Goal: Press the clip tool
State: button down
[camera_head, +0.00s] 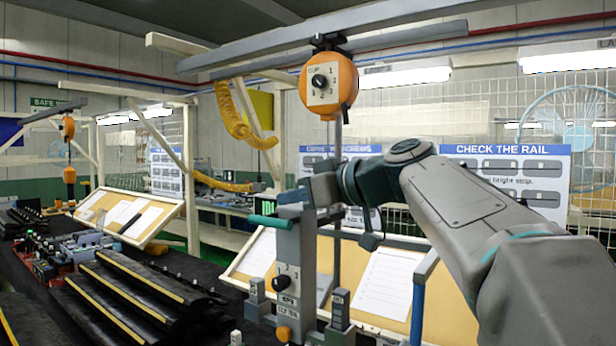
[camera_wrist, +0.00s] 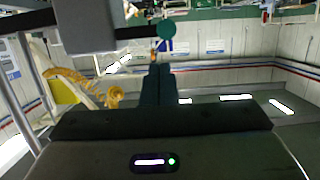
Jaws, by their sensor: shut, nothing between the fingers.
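The clip tool (camera_head: 287,265) is a grey upright body with a dial, an orange knob low down and a teal handle (camera_head: 270,222) sticking out to the left. It hangs under an orange balancer (camera_head: 328,85). My gripper (camera_head: 290,196) is shut and empty, just above the teal handle in the head view. In the wrist view, which is upside down, the dark fingers (camera_wrist: 158,68) are together. The handle's round teal end (camera_wrist: 167,30) shows beyond their tips, apart from them in the picture. The tool's grey body (camera_wrist: 90,25) is beside it. The exact gap cannot be told.
Black trim strips with yellow edges (camera_head: 130,290) are stacked at the lower left. A red fixture (camera_head: 60,262) stands behind them. A tilted board with papers (camera_head: 385,285) is behind the tool. A yellow coiled hose (camera_head: 235,115) hangs left of the balancer.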

aim_at(299, 306)
jog(key=shift+s+f, duration=0.1)
jog(key=shift+f, duration=0.95)
jog(key=shift+f, duration=0.1)
notch_tip(299, 306, down, 22)
jog(key=b, duration=2.5)
jog(key=shift+r, duration=0.2)
jog(key=shift+d+f, duration=0.1)
jog(key=r, duration=0.1)
jog(key=r+p, duration=0.1)
jog(key=r, duration=0.1)
jog(key=r+p, duration=0.1)
jog(key=r, duration=0.1)
jog(key=shift+s+d, duration=0.25)
jog(key=shift+d, duration=0.05)
jog(key=v, duration=0.9)
jog(key=shift+s, duration=0.1)
